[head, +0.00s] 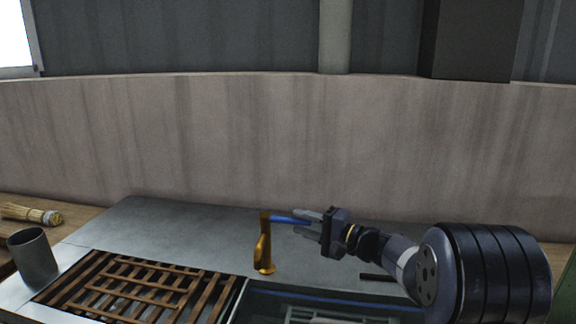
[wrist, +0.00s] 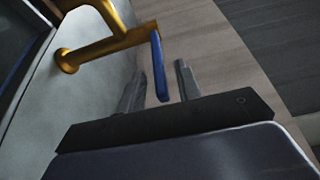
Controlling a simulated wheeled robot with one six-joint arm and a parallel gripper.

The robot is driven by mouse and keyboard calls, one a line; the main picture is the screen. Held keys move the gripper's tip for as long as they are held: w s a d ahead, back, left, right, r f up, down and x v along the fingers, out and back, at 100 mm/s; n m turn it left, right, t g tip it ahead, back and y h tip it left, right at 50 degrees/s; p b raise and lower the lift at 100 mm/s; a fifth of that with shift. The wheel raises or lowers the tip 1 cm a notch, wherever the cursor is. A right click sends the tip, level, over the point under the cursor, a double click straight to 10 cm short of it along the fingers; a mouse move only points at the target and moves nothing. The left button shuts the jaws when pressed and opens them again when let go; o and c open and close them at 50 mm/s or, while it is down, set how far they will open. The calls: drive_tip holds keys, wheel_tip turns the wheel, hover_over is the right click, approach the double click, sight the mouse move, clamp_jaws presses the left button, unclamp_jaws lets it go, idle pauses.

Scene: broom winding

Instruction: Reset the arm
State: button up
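My gripper (head: 306,222) is at the end of my arm, which reaches in from the right over the metal counter. In the wrist view, the two fingers of my gripper (wrist: 160,78) stand apart. The blue lever (wrist: 157,66) of a brass tap (wrist: 112,40) shows between or just beyond the fingertips, with a gap on both sides. In the head view, the brass tap (head: 263,250) stands upright left of my gripper, and its blue lever (head: 288,219) points toward the fingers. I cannot tell whether a finger touches the lever.
A wooden slatted rack (head: 140,290) lies at the front left, beside a basin (head: 290,300) below the tap. A grey metal cup (head: 33,256) and a straw bundle (head: 32,214) are at the far left. A stained wall (head: 250,140) rises behind the counter (head: 165,225).

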drive_tip(key=shift+x, duration=0.95)
drive_tip(key=shift+a+r, duration=0.1)
drive_tip(key=shift+a, duration=0.15)
drive_tip(key=shift+s+m+t+h+p, duration=0.35)
drive_tip(key=shift+m+t+h+p, duration=0.2)
drive_tip(key=shift+t, duration=0.25)
drive_tip(key=shift+w, duration=0.1)
